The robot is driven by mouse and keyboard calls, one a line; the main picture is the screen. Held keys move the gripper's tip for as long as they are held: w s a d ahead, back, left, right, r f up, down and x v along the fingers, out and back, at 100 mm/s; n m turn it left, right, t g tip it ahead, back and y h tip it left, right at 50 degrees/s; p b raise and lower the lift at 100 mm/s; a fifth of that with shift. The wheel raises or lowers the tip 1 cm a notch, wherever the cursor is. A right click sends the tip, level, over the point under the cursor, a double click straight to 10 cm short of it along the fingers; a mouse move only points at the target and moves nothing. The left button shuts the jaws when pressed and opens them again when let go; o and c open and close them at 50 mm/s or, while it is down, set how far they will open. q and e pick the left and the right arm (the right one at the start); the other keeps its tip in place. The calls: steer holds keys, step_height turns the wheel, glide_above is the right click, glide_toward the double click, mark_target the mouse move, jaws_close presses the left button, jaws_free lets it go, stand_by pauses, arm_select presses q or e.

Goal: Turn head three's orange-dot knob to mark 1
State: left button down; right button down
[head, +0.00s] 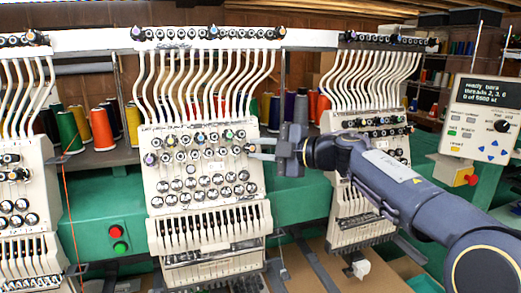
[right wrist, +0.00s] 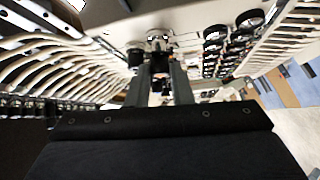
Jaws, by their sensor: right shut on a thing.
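The middle sewing head (head: 205,185) is a cream panel with rows of small dark and coloured knobs. My right gripper (head: 252,148) reaches in from the right, its fingers at the right end of an upper knob row on this head. It is shut on a small knob (right wrist: 159,82), which shows between the two fingers in the right wrist view. The fingers hide much of this knob, and I cannot make out its dot colour or the mark it points to. My left gripper is not in view.
Another head (head: 365,125) stands close behind my right arm, and one (head: 25,200) is at the left edge. White thread tubes (head: 205,80) run above the middle head. A control panel (head: 480,120) with a lit screen is at the right. Red and green buttons (head: 117,240) sit lower left.

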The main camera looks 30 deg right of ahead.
steer(key=n+g, duration=0.2)
steer(key=n, duration=0.1)
steer(key=n+g, duration=0.1)
steer(key=g, duration=0.1)
steer(key=shift+w+r+n+h, duration=0.2)
steer(key=shift+r+n+h, duration=0.2)
steer(key=shift+a+r+n+g+h, duration=0.15)
steer(key=shift+n+g+h, duration=0.45)
steer(key=shift+n+g, duration=0.45)
steer(key=shift+n, duration=0.25)
steer(key=c, duration=1.6)
jaws_free()
steer(key=shift+o, duration=0.2)
steer(key=shift+w, duration=0.1)
steer(key=v, duration=0.7)
steer(key=shift+s+r, duration=0.25)
steer(key=shift+s, duration=0.05)
